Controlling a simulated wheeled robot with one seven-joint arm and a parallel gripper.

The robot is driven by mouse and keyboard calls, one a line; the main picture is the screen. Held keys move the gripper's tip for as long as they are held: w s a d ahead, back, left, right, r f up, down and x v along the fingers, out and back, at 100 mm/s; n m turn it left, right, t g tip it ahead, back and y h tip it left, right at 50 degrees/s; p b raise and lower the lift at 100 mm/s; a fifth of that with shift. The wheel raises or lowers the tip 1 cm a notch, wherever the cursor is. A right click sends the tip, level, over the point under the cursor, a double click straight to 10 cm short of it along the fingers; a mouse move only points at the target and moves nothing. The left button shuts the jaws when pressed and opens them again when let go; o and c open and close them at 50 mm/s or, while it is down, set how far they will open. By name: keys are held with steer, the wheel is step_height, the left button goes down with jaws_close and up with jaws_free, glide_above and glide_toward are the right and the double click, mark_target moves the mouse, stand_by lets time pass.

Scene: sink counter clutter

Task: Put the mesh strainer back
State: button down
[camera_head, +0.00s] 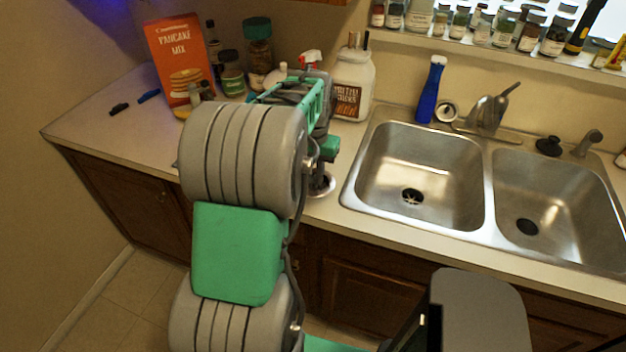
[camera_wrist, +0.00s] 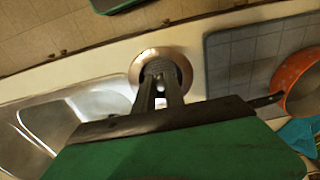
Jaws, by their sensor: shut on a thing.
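The mesh strainer (camera_wrist: 148,58) is a round piece with a shiny metal rim and a dark mesh middle. In the wrist view it lies at my fingertips, over the pale counter strip between the sink and a grey tiled surface. My gripper (camera_wrist: 159,88) is shut on it. In the head view the strainer (camera_head: 324,188) shows partly, near the counter's front edge just left of the left basin (camera_head: 418,170). My arm hides most of my gripper there. I cannot tell whether the strainer touches the counter.
The right basin (camera_head: 560,205) is empty. A blue bottle (camera_head: 430,92) and the faucet (camera_head: 488,112) stand behind the sink. A white jug (camera_head: 353,80) and pancake mix box (camera_head: 180,60) stand at the back. An orange pan (camera_wrist: 302,82) lies right in the wrist view.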

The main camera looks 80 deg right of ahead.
mark_target(313, 182)
steer(key=shift+w+d+f, duration=0.1)
steer(key=shift+w+f, duration=0.05)
steer(key=shift+f, duration=0.85)
steer(key=shift+w+d+f, duration=0.1)
steer(key=shift+w+f, duration=0.05)
steer(key=shift+f, duration=0.8)
steer(key=shift+f, duration=0.2)
steer(key=c, duration=1.4)
jaws_free()
steer(key=shift+r, duration=0.1)
